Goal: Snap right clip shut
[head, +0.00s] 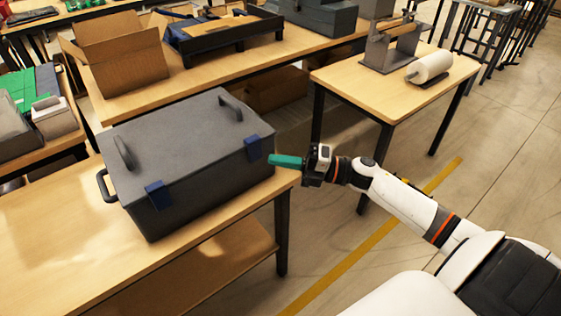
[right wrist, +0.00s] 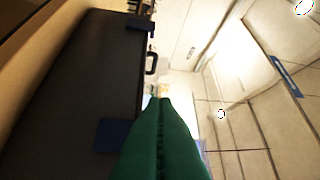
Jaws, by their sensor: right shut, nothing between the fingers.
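A dark grey lidded box (head: 190,165) stands on the wooden table, its lid down. Two blue clips are on its front face: the left clip (head: 158,194) and the right clip (head: 253,147). My right gripper (head: 272,160), with green fingers, is shut and empty. Its tips are close to the lower right of the right clip; I cannot tell whether they touch it. In the right wrist view the shut green fingers (right wrist: 160,135) are beside the box's dark face (right wrist: 75,90), with a blue clip (right wrist: 113,135) just left of them. My left gripper is not in view.
The box stands near the front edge of the wooden table (head: 60,235). A side handle (head: 104,186) and two lid handles stick out. A second table (head: 375,85) with a white roll (head: 430,68) is behind my right arm. An open cardboard box (head: 120,60) is at the back left.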

